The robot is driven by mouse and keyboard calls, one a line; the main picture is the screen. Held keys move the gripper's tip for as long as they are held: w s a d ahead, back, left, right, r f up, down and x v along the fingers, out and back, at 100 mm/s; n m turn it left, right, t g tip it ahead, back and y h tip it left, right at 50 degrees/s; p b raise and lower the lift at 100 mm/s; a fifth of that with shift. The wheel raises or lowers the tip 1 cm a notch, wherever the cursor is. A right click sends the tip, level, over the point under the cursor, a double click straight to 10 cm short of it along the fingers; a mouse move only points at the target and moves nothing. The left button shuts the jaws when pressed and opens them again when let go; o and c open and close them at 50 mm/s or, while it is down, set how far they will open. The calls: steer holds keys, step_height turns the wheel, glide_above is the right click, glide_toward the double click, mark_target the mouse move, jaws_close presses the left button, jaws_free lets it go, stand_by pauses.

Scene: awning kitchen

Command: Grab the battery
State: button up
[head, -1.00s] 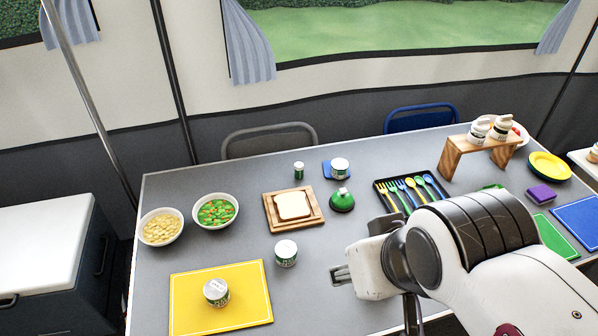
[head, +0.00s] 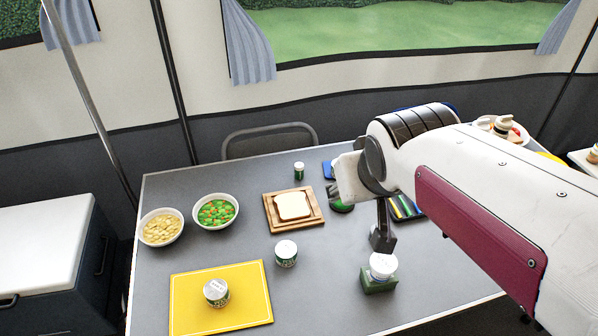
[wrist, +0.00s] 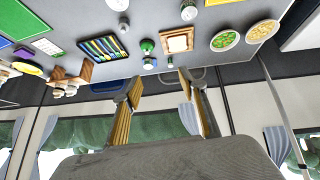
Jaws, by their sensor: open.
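The battery (head: 299,170) is a small upright green cylinder with a light top. It stands on the grey table behind the bread board, near its right end. It also shows small in the wrist view, at the table's far edge (wrist: 170,62). My gripper (wrist: 160,82) is open and empty in the wrist view, its two fingers spread apart, with the battery seen just beyond and between the fingertips.
Left of my wrist are the bread board (head: 272,222), a can (head: 286,254) and two food bowls. A green block (head: 378,284) bears a white-lidded jar.

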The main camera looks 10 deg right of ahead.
steer(key=w+d+f+t, duration=0.1)
steer(key=w+d, duration=0.1)
steer(key=w, duration=0.7)
steer(key=w+d+f+t, duration=0.1)
steer(key=w+d, duration=0.1)
steer(key=w, duration=0.7)
steer(key=n+t+y, duration=0.2)
steer(key=n+t, duration=0.1)
glide_above(301, 169)
steer(key=s+d, duration=0.3)
steer(key=s, duration=0.4)
step_height(301, 169, down, 19)
steer(key=f+y, duration=0.1)
steer(key=f, duration=0.3)
steer(key=w+f+y, duration=0.1)
steer(key=f, duration=0.3)
steer(key=a+f+y, duration=0.1)
steer(key=f, duration=0.3)
steer(key=shift+w+a+f+n+t, duration=0.1)
steer(key=shift+w+n+t, duration=0.2)
steer(key=shift+t, duration=0.1)
steer(key=shift+a+f, duration=0.1)
steer(key=shift+f, duration=0.35)
steer(key=shift+x, duration=1.25)
steer(key=shift+w, duration=0.1)
